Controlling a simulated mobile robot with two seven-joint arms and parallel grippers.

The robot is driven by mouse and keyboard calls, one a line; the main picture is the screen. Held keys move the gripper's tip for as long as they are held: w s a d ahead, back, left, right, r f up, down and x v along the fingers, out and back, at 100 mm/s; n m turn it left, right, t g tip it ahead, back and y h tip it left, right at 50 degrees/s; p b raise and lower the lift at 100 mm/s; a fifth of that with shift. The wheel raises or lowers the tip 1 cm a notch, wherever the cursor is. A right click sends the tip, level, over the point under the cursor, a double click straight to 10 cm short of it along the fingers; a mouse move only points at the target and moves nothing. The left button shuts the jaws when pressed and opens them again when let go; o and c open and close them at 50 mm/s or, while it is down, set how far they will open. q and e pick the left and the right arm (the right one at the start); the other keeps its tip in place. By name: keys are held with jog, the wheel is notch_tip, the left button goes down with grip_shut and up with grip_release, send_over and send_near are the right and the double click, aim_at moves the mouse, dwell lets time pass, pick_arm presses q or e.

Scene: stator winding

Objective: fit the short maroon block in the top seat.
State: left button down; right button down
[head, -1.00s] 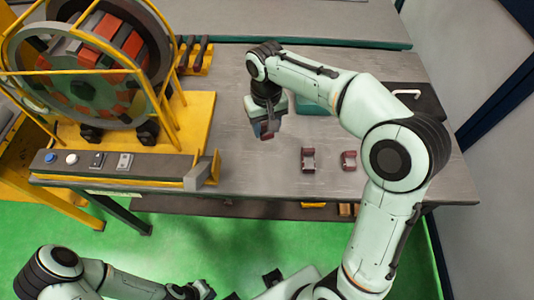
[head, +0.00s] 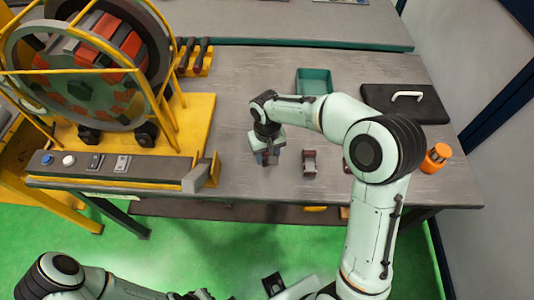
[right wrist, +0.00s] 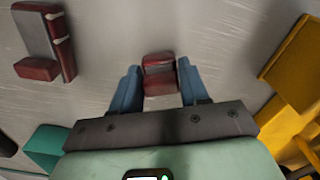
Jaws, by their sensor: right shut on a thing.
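My right gripper (head: 267,157) points down over the middle of the table. In the right wrist view its blue fingers (right wrist: 154,88) are shut on a short maroon block (right wrist: 159,75), one finger at each side. I cannot tell whether the block touches the table. The stator (head: 92,62) stands at the left in a yellow frame, with orange-red blocks around its ring. I cannot make out the top seat clearly. My left gripper (head: 195,295) is at the bottom edge, cut off, and its jaws cannot be made out.
Another maroon and grey block (head: 309,163) lies right of my gripper and also shows in the right wrist view (right wrist: 46,42). A further one is mostly hidden behind my arm. A green bin (head: 314,74), a black case (head: 415,101) and an orange spool (head: 436,158) stand farther off.

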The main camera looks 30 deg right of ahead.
jog(key=shift+f, duration=0.15)
jog(key=c, duration=0.6)
grip_release()
pick_arm(q)
jog(key=shift+f, duration=0.15)
pick_arm(e)
jog(key=shift+o, duration=0.2)
jog(key=shift+r, duration=0.25)
pick_arm(q)
jog(key=shift+w+r+p, duration=0.3)
jog(key=shift+r+p, duration=0.05)
jog(key=shift+r, duration=0.15)
jog(key=shift+w+r+p, duration=0.25)
jog(key=shift+r+p, duration=0.1)
jog(key=shift+r, duration=0.15)
pick_arm(e)
notch_tip(320, 180, up, 12)
jog(key=shift+f, duration=0.1)
